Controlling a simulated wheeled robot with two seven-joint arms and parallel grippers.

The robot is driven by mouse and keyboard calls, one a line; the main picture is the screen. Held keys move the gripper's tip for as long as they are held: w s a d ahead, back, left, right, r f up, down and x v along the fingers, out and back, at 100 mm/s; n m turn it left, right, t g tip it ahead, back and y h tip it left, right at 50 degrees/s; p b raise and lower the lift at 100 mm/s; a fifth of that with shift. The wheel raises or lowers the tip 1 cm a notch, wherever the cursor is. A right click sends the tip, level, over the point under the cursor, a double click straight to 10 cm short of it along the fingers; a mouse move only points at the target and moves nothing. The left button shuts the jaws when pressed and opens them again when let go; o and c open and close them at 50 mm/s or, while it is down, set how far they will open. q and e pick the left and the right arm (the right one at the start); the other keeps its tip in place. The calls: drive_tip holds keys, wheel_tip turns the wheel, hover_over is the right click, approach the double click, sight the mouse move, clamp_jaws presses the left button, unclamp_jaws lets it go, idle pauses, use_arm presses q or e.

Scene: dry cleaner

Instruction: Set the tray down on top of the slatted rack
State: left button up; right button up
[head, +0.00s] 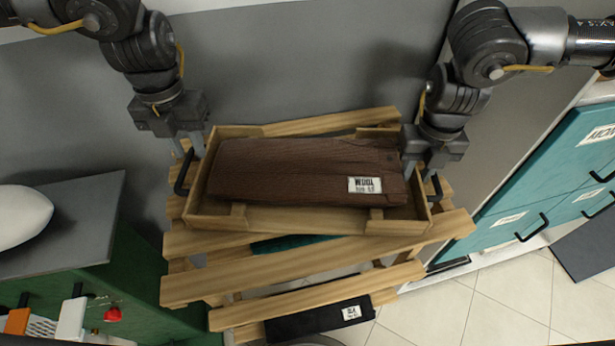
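The wooden tray (310,219) holds a dark brown folded item (290,168) with a white label. The tray is over the slatted rack (300,256), turned slightly against its slats. I cannot tell whether its underside touches the slats. A black handle (181,180) shows at its left end and another (436,187) at its right end. My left gripper (188,154) is at the left handle, its fingers apart, with the handle's upper end near the gap. My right gripper (420,173) is at the right handle, its fingers also apart.
A dark labelled item (320,320) and a teal item (290,243) are low in the rack. A green cabinet with a grey top (80,215) stands at left, bearing a white rounded object (18,220). Teal drawers (545,190) stand at right. Tiled floor (480,300) is clear at lower right.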

use_arm(q)
wheel_tip(320, 180, up, 7)
drive_tip(key=shift+f, duration=0.2)
use_arm(e)
wheel_tip(320, 180, up, 12)
idle(0.5)
idle(0.4)
